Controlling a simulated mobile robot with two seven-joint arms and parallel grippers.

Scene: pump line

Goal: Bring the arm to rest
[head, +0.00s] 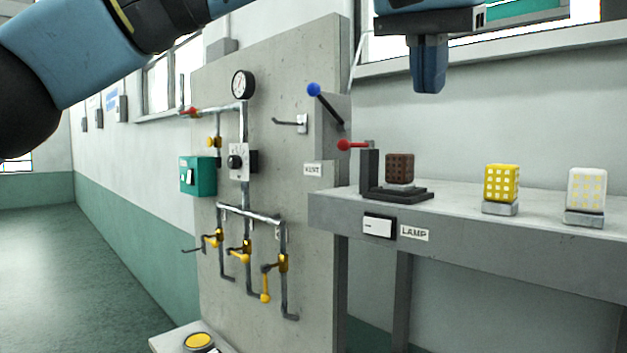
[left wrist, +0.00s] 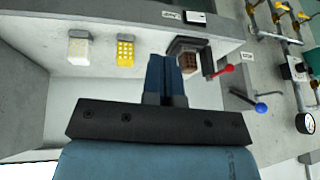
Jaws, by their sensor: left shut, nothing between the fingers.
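My left arm (head: 90,45) comes in from the upper left of the head view. My left gripper (head: 429,78) hangs at the top, its fingers pointing down, shut and empty, above the bench with clear space below it. In the left wrist view its blue fingers (left wrist: 165,78) are together with nothing between them. They touch nothing that I can see. My right gripper is in neither view.
The grey bench (head: 345,208) carries a brown block (head: 399,168) in a dark stand, a yellow lamp (head: 501,183) and a white lamp (head: 586,190). Left is a panel (head: 290,200) with pipes, a gauge (head: 243,84), yellow valves, a blue-knobbed lever (head: 314,89) and a red-knobbed lever (head: 344,145).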

